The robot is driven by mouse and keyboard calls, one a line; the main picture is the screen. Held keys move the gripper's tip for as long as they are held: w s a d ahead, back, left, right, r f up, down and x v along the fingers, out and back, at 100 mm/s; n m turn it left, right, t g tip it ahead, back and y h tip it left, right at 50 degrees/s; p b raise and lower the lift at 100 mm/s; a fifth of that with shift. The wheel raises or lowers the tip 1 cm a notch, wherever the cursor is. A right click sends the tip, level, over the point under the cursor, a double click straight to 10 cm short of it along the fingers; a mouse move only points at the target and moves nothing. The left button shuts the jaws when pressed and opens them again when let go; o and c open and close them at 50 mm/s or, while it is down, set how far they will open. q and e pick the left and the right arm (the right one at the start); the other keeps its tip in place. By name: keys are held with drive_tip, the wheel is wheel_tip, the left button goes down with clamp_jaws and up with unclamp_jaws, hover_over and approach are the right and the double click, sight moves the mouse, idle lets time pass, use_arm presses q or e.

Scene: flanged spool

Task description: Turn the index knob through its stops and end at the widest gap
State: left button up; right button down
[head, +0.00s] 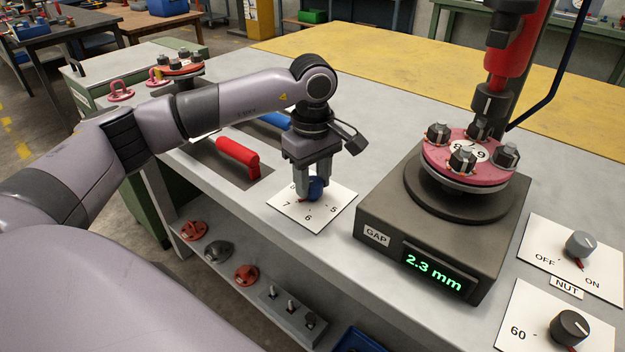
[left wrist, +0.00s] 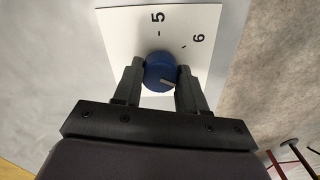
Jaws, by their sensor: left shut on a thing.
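The blue index knob (head: 316,189) stands on a white dial plate (head: 318,221), with the numbers 7, 6 and 5 readable in the head view. My left gripper (head: 313,187) comes down over the knob and is shut on it. In the left wrist view its two fingers (left wrist: 160,85) press the sides of the blue knob (left wrist: 158,68). The gap display (head: 434,270) reads 2.3 mm. My right gripper is out of view.
A spool with a pink flange (head: 437,162) and dark clamps sits on the dark gap box (head: 390,215), right of my gripper. NUT (head: 580,244) and 60-marked (head: 569,327) knobs are at the right. A red handle (head: 238,155) lies left of the dial plate.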

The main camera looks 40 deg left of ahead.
sight(313, 181)
use_arm(q)
drive_tip(key=shift+m, duration=0.3)
drive_tip(key=o, duration=1.1)
drive_tip(key=shift+c, duration=0.2)
drive_tip(key=shift+r, duration=0.1)
wheel_tip(313, 181, up, 7)
drive_tip(key=shift+r, duration=0.1)
